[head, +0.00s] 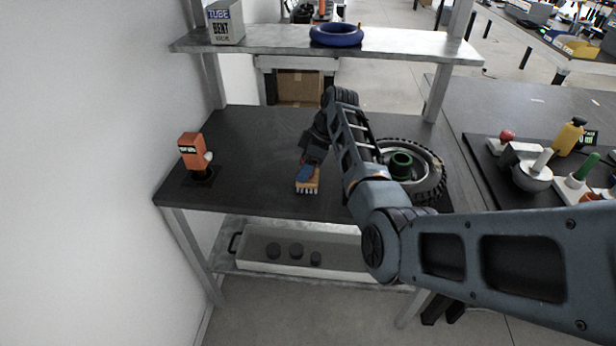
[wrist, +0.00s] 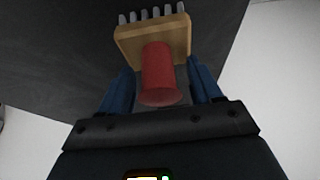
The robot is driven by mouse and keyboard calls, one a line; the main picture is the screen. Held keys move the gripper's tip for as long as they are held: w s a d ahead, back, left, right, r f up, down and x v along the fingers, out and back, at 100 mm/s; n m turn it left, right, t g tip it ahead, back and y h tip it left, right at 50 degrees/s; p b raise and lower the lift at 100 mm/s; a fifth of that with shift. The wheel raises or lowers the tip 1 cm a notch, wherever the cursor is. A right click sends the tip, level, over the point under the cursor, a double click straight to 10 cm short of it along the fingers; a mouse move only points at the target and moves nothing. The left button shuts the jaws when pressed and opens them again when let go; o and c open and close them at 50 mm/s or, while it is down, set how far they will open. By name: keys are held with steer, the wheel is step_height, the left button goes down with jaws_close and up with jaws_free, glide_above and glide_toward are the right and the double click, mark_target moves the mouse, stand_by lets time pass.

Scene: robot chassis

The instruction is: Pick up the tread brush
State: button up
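The tread brush has a wooden block with pale bristles and a red handle. In the head view its block (head: 308,187) is at the black workbench top, near the front edge, with the bristles toward the front. In the wrist view the brush (wrist: 158,70) is right ahead, its red handle pointing back at my gripper. My gripper (wrist: 160,82) has its blue fingers on either side of the handle, with a visible gap at each side. In the head view my gripper (head: 306,174) covers most of the handle.
A wheel with a tyre (head: 440,182) and a green part (head: 401,165) lie right of my arm. An orange tool (head: 193,150) stands at the left. A shelf (head: 400,43) above holds a box (head: 225,22) and a blue ring (head: 336,36). A bin (head: 330,262) sits below.

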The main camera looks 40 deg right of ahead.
steer(key=c, duration=1.1)
steer(key=shift+r, duration=0.1)
steer(key=shift+r, duration=0.6)
step_height(320, 180, up, 3)
steer(key=shift+f+b, duration=0.1)
steer(key=shift+b, duration=0.3)
steer(key=s+d+r+b, duration=0.2)
steer(key=s+d+r, duration=0.3)
steer(key=d, duration=0.5)
steer(key=shift+v, duration=1)
steer(key=shift+a, duration=0.1)
